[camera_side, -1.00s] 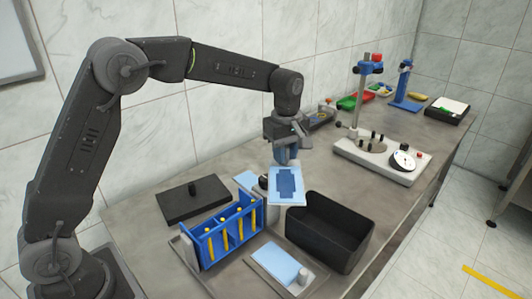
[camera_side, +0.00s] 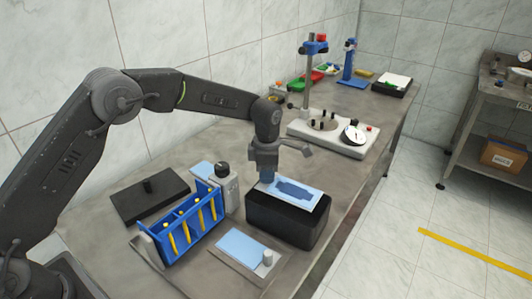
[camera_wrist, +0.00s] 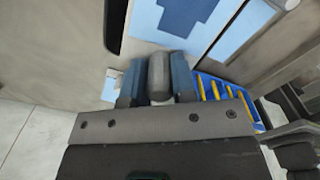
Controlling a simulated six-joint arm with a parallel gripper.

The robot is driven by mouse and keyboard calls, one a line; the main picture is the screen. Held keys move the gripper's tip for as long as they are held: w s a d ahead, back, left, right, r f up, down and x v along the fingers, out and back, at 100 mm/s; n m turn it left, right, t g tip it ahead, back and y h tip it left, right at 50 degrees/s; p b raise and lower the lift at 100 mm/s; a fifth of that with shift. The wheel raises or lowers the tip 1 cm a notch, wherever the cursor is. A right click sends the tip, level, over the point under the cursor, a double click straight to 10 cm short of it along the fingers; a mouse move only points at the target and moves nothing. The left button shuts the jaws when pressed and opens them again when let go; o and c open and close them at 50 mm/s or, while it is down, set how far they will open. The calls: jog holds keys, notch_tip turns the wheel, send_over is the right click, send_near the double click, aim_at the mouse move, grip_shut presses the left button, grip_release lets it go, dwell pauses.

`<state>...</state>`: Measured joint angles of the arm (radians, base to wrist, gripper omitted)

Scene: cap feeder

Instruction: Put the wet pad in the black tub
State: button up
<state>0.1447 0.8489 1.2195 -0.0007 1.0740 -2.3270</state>
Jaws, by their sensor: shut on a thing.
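The wet pad (camera_side: 312,203) is light blue with a large dark blue patch. My gripper (camera_side: 267,177) is shut on it near its left end in the side view. The pad lies roughly flat over the open top of the black tub (camera_side: 283,224) and hides most of the opening. I cannot tell whether it touches the rim. In the wrist view the pad (camera_wrist: 183,17) shows beyond my fingers (camera_wrist: 158,82). The inside of the tub is hidden.
A blue rack (camera_side: 188,222) with yellow sticks stands left of the tub. A plain light blue pad (camera_side: 243,246) lies on a metal tray in front. A dark plate (camera_side: 150,196) lies at the left. A white-based stand (camera_side: 330,135) is behind.

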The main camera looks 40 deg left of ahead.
jog(key=shift+f, duration=4.55)
jog(key=o, duration=1.3)
jog(key=shift+o, duration=0.2)
jog(key=shift+r, duration=5.05)
